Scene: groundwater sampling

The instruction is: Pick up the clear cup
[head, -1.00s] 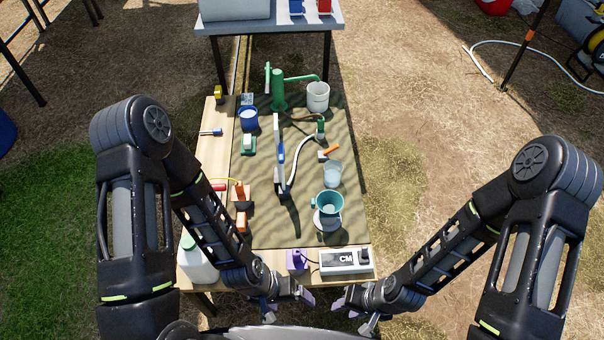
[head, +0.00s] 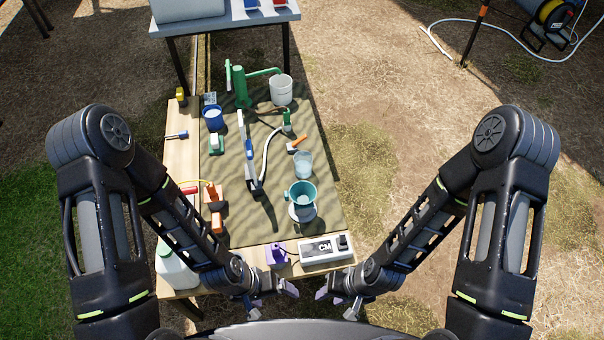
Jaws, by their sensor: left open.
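The clear cup (head: 304,165) stands upright on the patterned mat (head: 235,170), right of centre on the table, just behind a teal cup-like vessel (head: 301,194). My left gripper (head: 273,298) is open and empty at the table's front edge, well in front of the cup and to its left. My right gripper (head: 337,298) hangs at the front edge too, to the right. Its fingers look apart with nothing between them. Neither gripper touches the cup.
A white CM meter box (head: 322,250) and a purple item (head: 276,252) sit at the front edge. An upright stand (head: 248,150) with a white hose is left of the cup. A green pump (head: 240,85) and white bucket (head: 281,90) stand behind. Mat right of the cup is clear.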

